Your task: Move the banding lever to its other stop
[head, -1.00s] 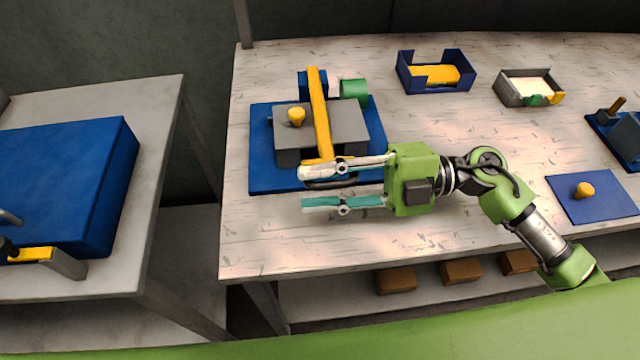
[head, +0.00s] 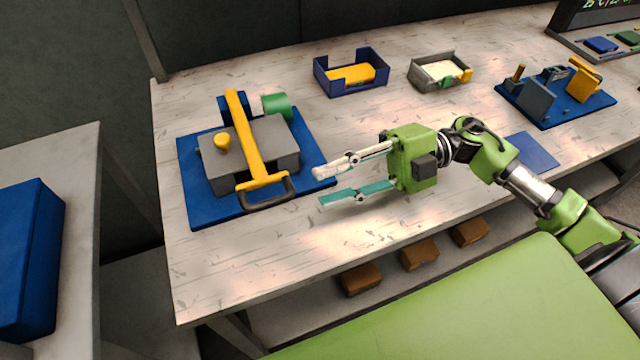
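The banding lever seems to be the long yellow bar (head: 249,140) with a dark looped handle (head: 268,202) at its near end. It lies across a grey block (head: 277,146) on a blue base plate (head: 199,212). A yellow knob (head: 222,142) stands on the block left of the bar, and a green cylinder (head: 277,105) sits behind it. My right gripper (head: 320,187) is open and empty, its fingers pointing left. In the picture it is right of the handle, apart from it, by the base plate's right corner. My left gripper is out of view.
Behind are a blue tray (head: 318,83) with a yellow block and a grey tray (head: 420,82). At right are a blue fixture (head: 572,112) and a flat blue mat (head: 533,152). The near left table top is clear. Another table stands left across a gap.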

